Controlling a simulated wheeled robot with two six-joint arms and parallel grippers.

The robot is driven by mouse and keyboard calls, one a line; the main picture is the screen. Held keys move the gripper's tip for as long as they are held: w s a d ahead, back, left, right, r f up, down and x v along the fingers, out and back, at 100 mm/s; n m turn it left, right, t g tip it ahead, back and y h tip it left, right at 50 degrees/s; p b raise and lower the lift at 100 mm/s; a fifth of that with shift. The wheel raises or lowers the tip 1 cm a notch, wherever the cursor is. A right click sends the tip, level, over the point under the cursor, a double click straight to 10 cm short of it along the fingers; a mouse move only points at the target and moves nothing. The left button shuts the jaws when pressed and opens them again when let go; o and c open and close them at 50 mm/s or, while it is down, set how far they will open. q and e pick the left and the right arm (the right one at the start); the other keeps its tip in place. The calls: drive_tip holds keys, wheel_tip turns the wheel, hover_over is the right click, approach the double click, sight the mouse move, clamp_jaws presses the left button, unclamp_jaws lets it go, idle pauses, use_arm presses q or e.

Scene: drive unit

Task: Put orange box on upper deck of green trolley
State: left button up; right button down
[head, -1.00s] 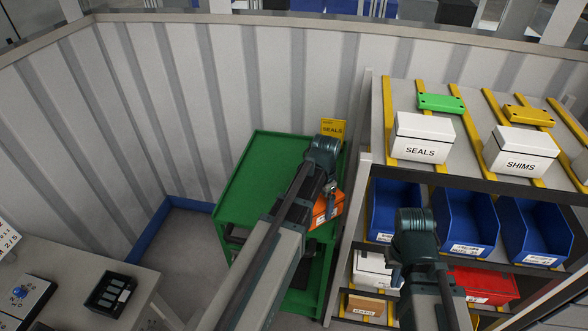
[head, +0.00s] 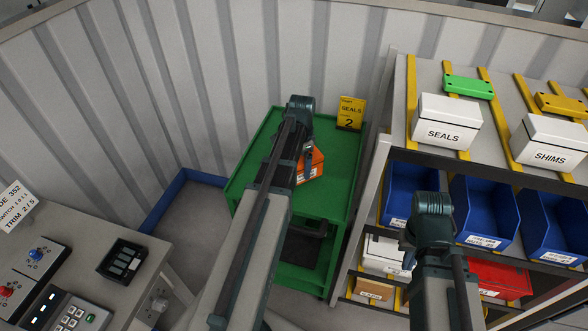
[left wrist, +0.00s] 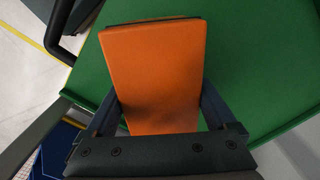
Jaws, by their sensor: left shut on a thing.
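The orange box (head: 312,165) is in my left gripper (head: 306,165), over the upper deck of the green trolley (head: 340,183). In the left wrist view the orange box (left wrist: 153,72) lies between the two fingers of my left gripper (left wrist: 162,112), with the green deck (left wrist: 245,60) behind it. I cannot tell whether the box touches the deck. My left arm hides part of the box and the deck in the head view. My right gripper (head: 408,262) is in front of the shelf rack, its fingers too small to read.
A yellow "SEALS 2" sign (head: 350,113) stands at the deck's back right corner. The rack with blue bins (head: 411,195) and a white SEALS box (head: 445,122) is close on the right. A corrugated wall (head: 150,90) stands behind. A desk (head: 95,235) is at the lower left.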

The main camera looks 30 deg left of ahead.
use_arm(q)
drive_tip(key=shift+w+a+f, duration=0.1)
drive_tip(key=shift+a, duration=0.8)
drive_tip(key=f+b, duration=0.3)
drive_tip(key=b, duration=0.1)
drive_tip(key=shift+a+f, duration=0.4)
drive_tip(key=shift+r, duration=0.1)
drive_tip(key=o, duration=1.6)
drive_tip(key=shift+c, duration=0.2)
